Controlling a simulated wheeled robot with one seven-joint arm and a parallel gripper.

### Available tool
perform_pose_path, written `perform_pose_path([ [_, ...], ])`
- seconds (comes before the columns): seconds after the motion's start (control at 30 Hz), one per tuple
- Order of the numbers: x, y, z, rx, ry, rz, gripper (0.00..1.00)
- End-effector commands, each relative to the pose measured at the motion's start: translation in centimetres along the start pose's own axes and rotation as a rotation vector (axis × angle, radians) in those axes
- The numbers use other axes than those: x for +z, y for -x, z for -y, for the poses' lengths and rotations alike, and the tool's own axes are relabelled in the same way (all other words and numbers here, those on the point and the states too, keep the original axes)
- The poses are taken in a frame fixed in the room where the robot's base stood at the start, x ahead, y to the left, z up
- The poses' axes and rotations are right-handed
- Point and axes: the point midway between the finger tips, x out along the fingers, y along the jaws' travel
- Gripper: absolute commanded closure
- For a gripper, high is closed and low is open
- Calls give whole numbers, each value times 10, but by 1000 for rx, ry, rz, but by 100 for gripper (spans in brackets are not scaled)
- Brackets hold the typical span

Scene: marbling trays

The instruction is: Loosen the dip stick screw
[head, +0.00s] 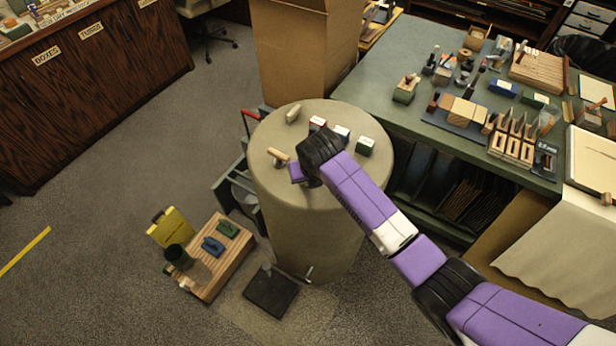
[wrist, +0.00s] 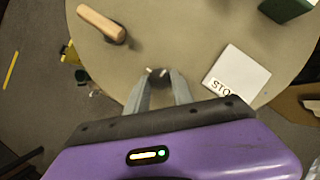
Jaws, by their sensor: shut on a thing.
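My gripper (wrist: 157,76) is low over the top of the round beige drum (wrist: 200,35), near its front edge. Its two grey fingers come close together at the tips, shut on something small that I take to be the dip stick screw. The fingers mostly hide it, and its shape and any turn of it cannot be told. In the head view my purple gripper (head: 298,173) is at the front of the drum top (head: 290,130), and its fingertips cannot be made out.
A wooden handle (wrist: 100,22) and a white lettered block (wrist: 237,72) flank the gripper. A green block (head: 365,146) stands further right. A slatted wooden crate (head: 205,285) is on the floor at left. A cluttered green table (head: 420,50) is behind at right.

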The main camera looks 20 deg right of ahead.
Motion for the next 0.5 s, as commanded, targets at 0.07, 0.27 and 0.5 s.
perform_pose_path([
  [0.07,0,0,-1,2,2,0,100],
  [0.27,0,0,-1,1,1,-1,50],
  [0.5,0,0,0,0,0,0,50],
])
